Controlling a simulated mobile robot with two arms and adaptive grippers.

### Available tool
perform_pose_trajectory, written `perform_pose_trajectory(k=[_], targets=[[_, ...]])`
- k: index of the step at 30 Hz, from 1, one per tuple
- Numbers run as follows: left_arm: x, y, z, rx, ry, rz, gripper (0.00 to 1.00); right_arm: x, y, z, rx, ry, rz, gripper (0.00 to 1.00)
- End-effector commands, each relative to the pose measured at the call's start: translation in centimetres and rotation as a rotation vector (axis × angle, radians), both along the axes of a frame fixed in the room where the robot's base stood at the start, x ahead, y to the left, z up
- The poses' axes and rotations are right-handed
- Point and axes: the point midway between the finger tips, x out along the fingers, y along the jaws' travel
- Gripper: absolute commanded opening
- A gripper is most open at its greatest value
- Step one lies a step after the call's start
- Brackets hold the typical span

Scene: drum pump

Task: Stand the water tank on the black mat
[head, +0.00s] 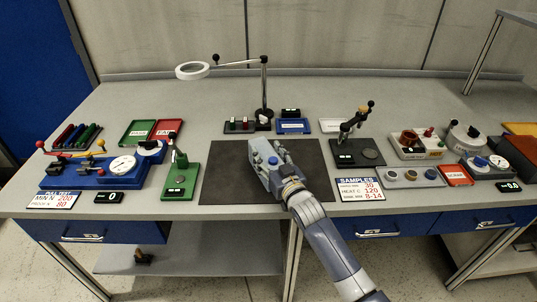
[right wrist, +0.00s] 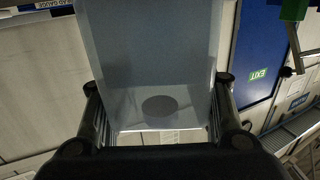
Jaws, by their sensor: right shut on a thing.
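The water tank (head: 263,152) is a pale grey, see-through box with a blue cap on it. It is over the middle of the black mat (head: 222,182) in the head view; I cannot tell whether its base touches the mat. My right gripper (head: 280,180) is shut on the tank from the near side. In the right wrist view the tank (right wrist: 150,50) fills the space between the two fingers (right wrist: 157,100), with a dark round spot on it. The gripper and arm hide part of the tank and the mat's near right. My left gripper is not in view.
A green press (head: 178,180) stands left of the mat and a dark-based stand (head: 358,152) stands right of it. A magnifier lamp (head: 264,90) and a blue tray (head: 292,127) are behind it. The mat's left part is bare.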

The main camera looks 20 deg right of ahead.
Motion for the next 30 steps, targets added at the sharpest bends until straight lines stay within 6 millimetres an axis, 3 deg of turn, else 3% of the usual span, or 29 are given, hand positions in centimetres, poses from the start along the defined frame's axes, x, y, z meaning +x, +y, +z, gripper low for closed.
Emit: perform_pose_trajectory(k=[8,9,12,24,30], targets=[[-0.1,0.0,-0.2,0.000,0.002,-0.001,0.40,0.0,0.0,0.1,0.001,-0.007,0.000,0.06],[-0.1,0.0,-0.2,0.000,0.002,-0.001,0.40,0.0,0.0,-0.3,0.000,0.000,0.000,0.52],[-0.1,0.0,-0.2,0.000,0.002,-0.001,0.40,0.0,0.0,-0.2,0.001,0.000,0.000,0.69],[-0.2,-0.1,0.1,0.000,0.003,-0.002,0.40,-0.1,0.0,0.1,0.000,0.001,0.000,0.69],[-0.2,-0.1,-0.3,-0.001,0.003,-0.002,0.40,-2.4,-0.3,-0.2,0.001,0.002,0.000,0.69]])
